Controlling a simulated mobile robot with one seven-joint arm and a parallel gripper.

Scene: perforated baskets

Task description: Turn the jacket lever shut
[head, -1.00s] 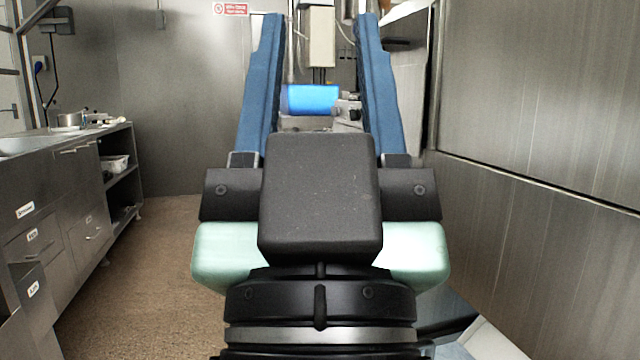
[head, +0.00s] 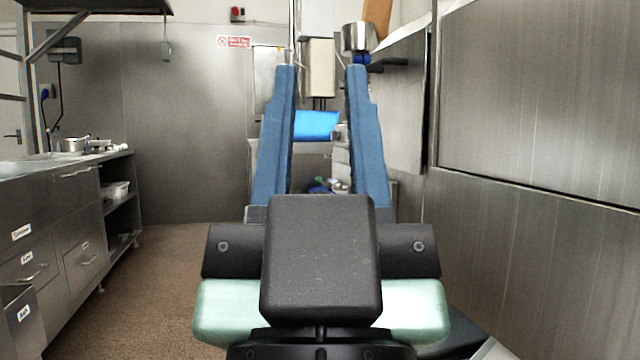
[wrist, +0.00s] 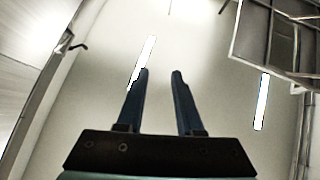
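My gripper (head: 321,68) reaches forward in the middle of the head view, its two blue fingers apart with nothing held between them. The wrist view shows the same open fingers (wrist: 162,72) against a pale ceiling. A bright blue cylinder (head: 316,126) shows between the fingers, farther off in the background, and the gripper does not touch it. A small grey fitting (head: 341,133) is at its right end. I cannot tell whether this is the jacket lever. No lever can be made out clearly in either view.
A steel counter with drawers (head: 60,225) runs along the left, with pots (head: 75,145) on top. A steel wall (head: 540,110) stands close on the right. Brown floor (head: 150,290) is clear at the left. A steel pot (head: 356,37) is high at the back right.

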